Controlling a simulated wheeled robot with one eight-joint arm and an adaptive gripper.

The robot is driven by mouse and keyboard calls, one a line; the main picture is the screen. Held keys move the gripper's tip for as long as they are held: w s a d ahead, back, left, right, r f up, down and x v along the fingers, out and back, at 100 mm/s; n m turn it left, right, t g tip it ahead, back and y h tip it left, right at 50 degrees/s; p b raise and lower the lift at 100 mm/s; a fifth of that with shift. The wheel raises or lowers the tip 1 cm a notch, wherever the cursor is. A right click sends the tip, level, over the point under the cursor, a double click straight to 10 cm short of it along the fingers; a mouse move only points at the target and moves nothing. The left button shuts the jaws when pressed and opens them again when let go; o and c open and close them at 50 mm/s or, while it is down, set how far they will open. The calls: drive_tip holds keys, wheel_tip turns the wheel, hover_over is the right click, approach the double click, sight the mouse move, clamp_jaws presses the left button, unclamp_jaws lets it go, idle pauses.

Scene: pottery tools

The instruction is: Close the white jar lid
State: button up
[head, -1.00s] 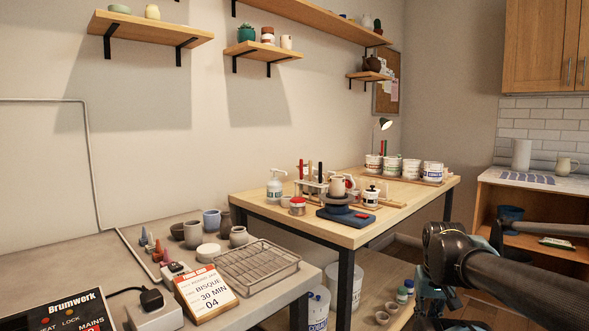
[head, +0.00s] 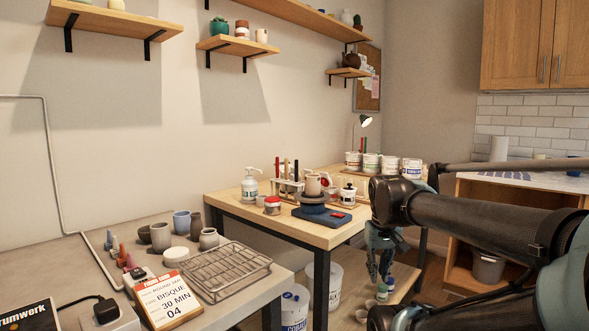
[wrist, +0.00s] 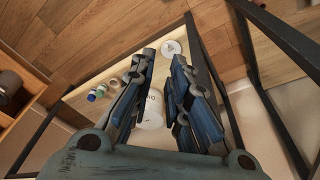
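A small white jar (head: 348,194) with dark markings and a dark top stands on the wooden work table, right of the blue-based turntable. It is too small to tell how its lid sits. My gripper (head: 379,278) hangs pointing down, in front of the table's right end and below its top, apart from the jar. In the wrist view my gripper (wrist: 164,55) has its two blue-padded fingers apart with nothing held between them. The jar is not visible in the wrist view.
A turntable (head: 312,209) with a pot, a red-lidded jar (head: 272,206) and a tool rack crowd the table near the jar. White tubs (head: 388,164) stand at the back. Below, a white bucket (wrist: 151,110) and small bottles (wrist: 97,93) occupy the lower shelf.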

drive_tip(key=w+a+r+n, duration=0.1)
drive_tip(key=w+a+r, duration=0.1)
drive_tip(key=w+r, duration=0.55)
drive_tip(key=w+a+r+n, duration=0.2)
drive_tip(key=w+r, duration=0.4)
drive_tip(key=r, duration=0.3)
drive_tip(key=w+a+r+n+h, duration=0.1)
drive_tip(key=w+a+r+n, duration=0.1)
drive_tip(key=w+a+r, duration=0.65)
drive_tip(key=w+a+r+n+h, duration=0.1)
drive_tip(key=w+a+r+n, duration=0.1)
drive_tip(key=w+a+r, duration=0.65)
drive_tip(key=w+a+r+n, duration=0.2)
drive_tip(key=w+a+r, duration=0.1)
drive_tip(key=w+a, duration=0.75)
drive_tip(key=shift+t, duration=0.3)
drive_tip(key=x, duration=0.5)
drive_tip(key=w+d+x, duration=0.1)
drive_tip(key=x, duration=1.1)
drive_tip(key=shift+w+d+r, duration=0.3)
drive_tip(key=shift+w+d, duration=0.05)
drive_tip(key=shift+c, duration=0.2)
clamp_jaws()
drive_tip(key=shift+d, duration=0.15)
drive_tip(key=shift+a, duration=0.2)
